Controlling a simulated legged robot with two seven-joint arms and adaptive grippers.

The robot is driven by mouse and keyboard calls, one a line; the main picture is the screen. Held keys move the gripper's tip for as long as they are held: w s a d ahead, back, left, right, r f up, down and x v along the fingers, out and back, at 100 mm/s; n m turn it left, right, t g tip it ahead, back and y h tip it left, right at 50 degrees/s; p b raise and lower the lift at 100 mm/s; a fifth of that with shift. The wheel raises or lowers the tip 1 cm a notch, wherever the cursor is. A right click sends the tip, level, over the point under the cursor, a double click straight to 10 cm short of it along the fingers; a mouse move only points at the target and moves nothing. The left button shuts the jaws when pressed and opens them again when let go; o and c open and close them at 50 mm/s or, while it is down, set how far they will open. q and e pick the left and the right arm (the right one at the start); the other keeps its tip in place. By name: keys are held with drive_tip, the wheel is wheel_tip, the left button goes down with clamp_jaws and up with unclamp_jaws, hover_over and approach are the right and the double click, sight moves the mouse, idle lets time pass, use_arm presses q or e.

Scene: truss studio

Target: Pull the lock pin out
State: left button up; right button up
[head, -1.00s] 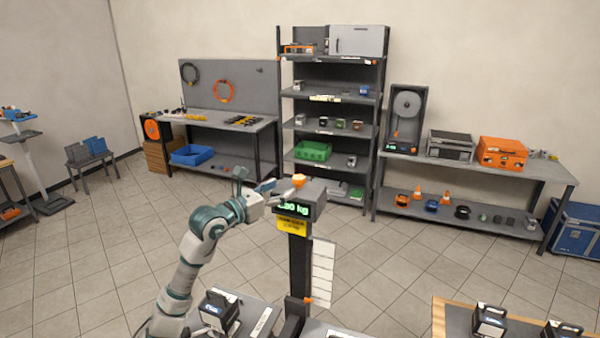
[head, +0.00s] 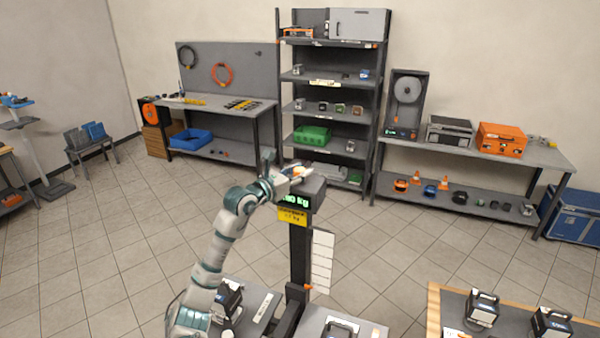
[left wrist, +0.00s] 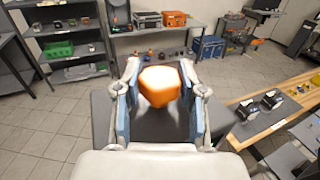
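A scale on a dark column has a grey head (head: 312,188) with a green readout. An orange knob (head: 299,169) sits on top of the head; I cannot tell whether it is the lock pin's grip. A small orange piece (head: 307,287) also shows low on the column. My left gripper (head: 285,174) is at the top of the head. In the left wrist view its two fingers (left wrist: 160,92) stand apart on either side of the orange knob (left wrist: 160,86), with narrow gaps visible. The knob's lower part is hard to make out. My right gripper is out of view.
A yellow label (head: 292,216) and a white strip panel (head: 322,260) hang on the column. Black-handled blocks stand on the grey surfaces below and on a wood-edged table (head: 434,310) at right. Shelves (head: 330,85) and benches line the back wall. The floor between is clear.

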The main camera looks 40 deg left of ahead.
sight(296, 170)
use_arm(q)
clamp_jaws()
wheel_tip(296, 170, up, 4)
drive_tip(key=shift+a+f+p, duration=0.1)
drive_tip(key=shift+f+p, duration=0.1)
drive_tip(key=shift+p, duration=0.9)
drive_tip(key=shift+s, duration=0.1)
drive_tip(key=o, duration=1)
unclamp_jaws()
drive_tip(key=shift+c, duration=0.2)
drive_tip(key=shift+f, duration=0.15)
drive_tip(key=shift+a, duration=0.1)
drive_tip(key=shift+s+f, duration=0.1)
drive_tip(key=shift+s, duration=0.35)
drive_tip(key=s+a, duration=0.1)
drive_tip(key=s, duration=0.9)
drive_tip(key=shift+s, duration=0.35)
